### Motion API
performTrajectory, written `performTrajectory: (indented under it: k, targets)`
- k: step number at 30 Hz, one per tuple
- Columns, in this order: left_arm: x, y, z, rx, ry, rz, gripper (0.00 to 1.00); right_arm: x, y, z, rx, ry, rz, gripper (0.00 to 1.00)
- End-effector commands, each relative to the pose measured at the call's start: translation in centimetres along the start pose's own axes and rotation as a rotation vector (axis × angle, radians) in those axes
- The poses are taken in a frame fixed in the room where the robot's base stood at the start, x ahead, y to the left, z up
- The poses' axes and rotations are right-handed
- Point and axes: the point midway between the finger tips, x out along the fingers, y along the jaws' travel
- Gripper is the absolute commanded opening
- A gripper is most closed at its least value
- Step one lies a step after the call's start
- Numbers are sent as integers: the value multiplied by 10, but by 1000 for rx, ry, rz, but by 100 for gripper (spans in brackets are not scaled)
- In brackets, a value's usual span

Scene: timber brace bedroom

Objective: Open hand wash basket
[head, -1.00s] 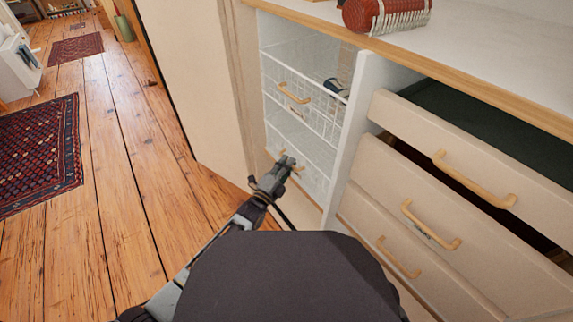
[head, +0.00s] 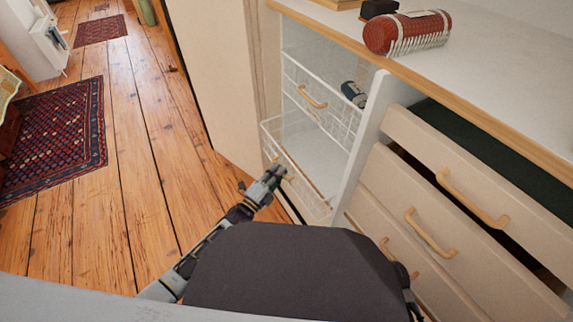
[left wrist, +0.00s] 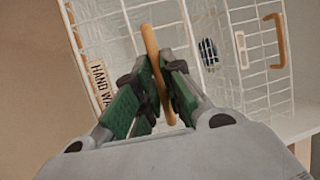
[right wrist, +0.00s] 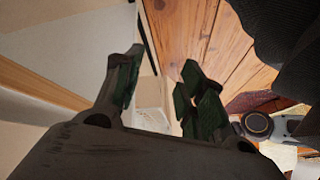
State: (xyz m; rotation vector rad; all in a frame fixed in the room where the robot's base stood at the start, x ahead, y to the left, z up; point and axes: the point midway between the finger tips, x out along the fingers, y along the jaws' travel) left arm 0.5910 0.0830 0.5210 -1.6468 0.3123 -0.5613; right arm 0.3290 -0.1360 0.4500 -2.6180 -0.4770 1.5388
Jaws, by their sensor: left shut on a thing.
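The hand wash basket (head: 311,199) is the lower white wire basket in the cabinet, and it is pulled part way out. Its label, reading "HAND WA" (left wrist: 98,86), shows in the left wrist view; the rest of the word is hidden. My left gripper (head: 274,174) is at the basket's front. In the left wrist view its green-padded fingers (left wrist: 153,92) are closed around the basket's wooden handle (left wrist: 151,48). My right gripper (right wrist: 160,90) shows in the right wrist view with its fingers apart and nothing between them.
An upper wire basket (head: 335,116) with a wooden handle stays inside, a dark item (head: 353,93) in it. Wooden-handled drawers (head: 440,215) stand at the right, the top one partly open. A red ribbed object (head: 407,33) lies on the counter.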

Motion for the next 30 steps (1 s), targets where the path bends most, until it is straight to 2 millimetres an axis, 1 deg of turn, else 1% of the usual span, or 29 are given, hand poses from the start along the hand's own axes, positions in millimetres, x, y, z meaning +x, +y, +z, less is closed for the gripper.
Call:
performTrajectory:
  k: [1, 3, 8, 15, 21, 24, 30]
  targets:
    - [-8, -2, 3, 1, 0, 5, 0, -10, -1, -6, -8, -11, 6, 40]
    - [-17, -4, 6, -1, -1, 7, 0, -19, -1, -10, -17, -30, 15, 40]
    - [-39, -8, 15, 0, -1, 7, 0, -42, 0, -18, -35, -74, 37, 40]
    - [-75, -16, 30, 0, -1, 7, 0, -76, 1, -30, -55, -137, 75, 40]
    - [-102, -22, 42, 0, -1, 6, 0, -100, 3, -36, -63, -181, 102, 40]
    - [-114, -23, 46, 0, 0, 6, 0, -109, 4, -38, -66, -198, 114, 40]
    - [-132, -27, 54, -1, -1, 5, 0, -100, 7, -34, -63, -217, 120, 40]
